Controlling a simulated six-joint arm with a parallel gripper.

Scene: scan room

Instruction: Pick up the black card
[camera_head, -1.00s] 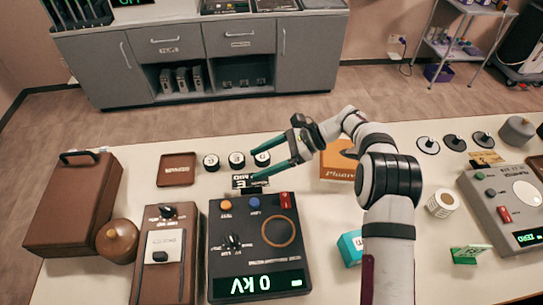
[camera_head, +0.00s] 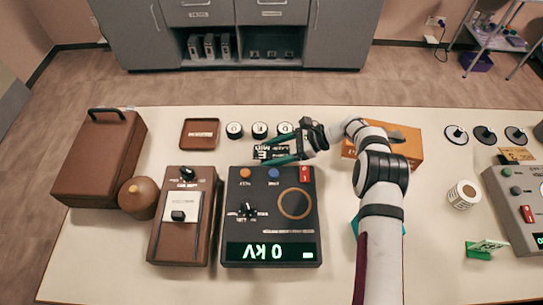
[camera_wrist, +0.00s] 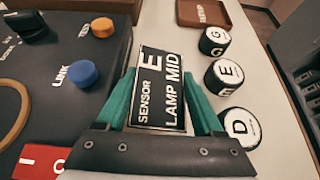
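The black card (camera_head: 268,153), with white lettering, is at the back edge of the dark console (camera_head: 270,215) in the head view. In the wrist view the black card (camera_wrist: 160,88) reads "SENSOR", "E" and "LAMP MID". My gripper (camera_head: 266,149) has its two green fingers apart, one on each side of the card. In the wrist view my gripper (camera_wrist: 162,85) is also spread around the card, whose lower part lies between the fingers. I cannot tell whether either finger touches the card.
Several round lettered pieces (camera_wrist: 224,74) stand just beside the right finger in the wrist view. The console's blue knob (camera_wrist: 84,73) is close to the left finger. An orange box (camera_head: 408,147) lies behind my arm. A brown tray (camera_head: 200,132) is at the back left.

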